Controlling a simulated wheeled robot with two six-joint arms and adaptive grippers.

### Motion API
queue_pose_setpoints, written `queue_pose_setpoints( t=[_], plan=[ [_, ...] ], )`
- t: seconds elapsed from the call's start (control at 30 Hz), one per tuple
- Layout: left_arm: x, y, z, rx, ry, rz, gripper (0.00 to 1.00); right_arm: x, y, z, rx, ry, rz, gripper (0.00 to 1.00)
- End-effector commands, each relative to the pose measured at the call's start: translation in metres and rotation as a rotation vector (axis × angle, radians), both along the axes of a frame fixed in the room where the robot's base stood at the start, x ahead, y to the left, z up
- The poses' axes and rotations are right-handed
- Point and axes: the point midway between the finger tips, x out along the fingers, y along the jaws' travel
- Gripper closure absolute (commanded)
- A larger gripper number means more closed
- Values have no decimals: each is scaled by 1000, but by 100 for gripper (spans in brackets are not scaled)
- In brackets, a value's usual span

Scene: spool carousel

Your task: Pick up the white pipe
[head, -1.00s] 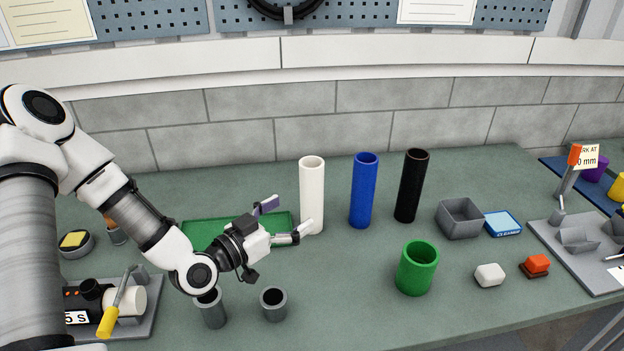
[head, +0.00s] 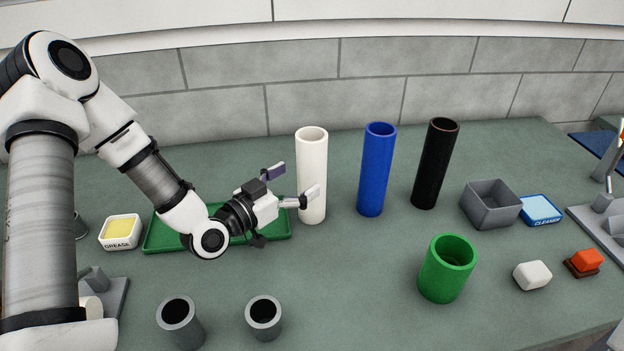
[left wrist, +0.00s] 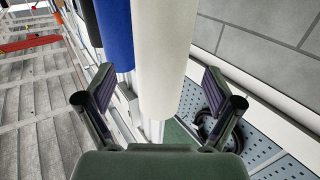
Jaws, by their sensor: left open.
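The white pipe (head: 312,180) stands upright on the green bench, at the left of a row of three tall pipes. My left gripper (head: 292,184) is open beside it on the left, level with its middle to lower part. The near finger overlaps the pipe's front edge in the head view; the far finger is behind and to its left. In the left wrist view the white pipe (left wrist: 160,50) lies between the two spread fingers (left wrist: 159,92), and I see no finger pressed on it. My right gripper is not in view.
A blue pipe (head: 376,172) and a black pipe (head: 434,165) stand to the right. A green tray (head: 160,238) lies under my left wrist. A short green cup (head: 447,270), a grey box (head: 492,206) and two grey cups (head: 264,315) stand nearby. The bench before the white pipe is clear.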

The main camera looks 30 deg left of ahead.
Motion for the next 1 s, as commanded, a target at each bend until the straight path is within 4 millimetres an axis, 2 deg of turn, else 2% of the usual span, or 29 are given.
queue_pose_setpoints(
  t=[0.3, 0.53, 0.57, 0.7, 0.77, 0.8, 1.0],
  plan=[
    [45, -11, 4, 6, -1, -1, 8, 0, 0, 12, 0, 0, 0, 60],
    [49, -12, 3, 1, 0, 1, 8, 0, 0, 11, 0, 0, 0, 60],
    [49, -12, 3, 1, 0, 1, 12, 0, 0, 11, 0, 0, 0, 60],
    [49, -12, 3, 1, 0, 1, 62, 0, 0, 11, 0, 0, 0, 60],
    [49, -12, 3, 1, 0, 1, 83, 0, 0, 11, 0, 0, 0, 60],
    [49, -12, 3, 1, 0, 1, 86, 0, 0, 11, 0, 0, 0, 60],
    [49, -12, 4, 1, -1, 1, 86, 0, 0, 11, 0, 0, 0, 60]
  ],
)
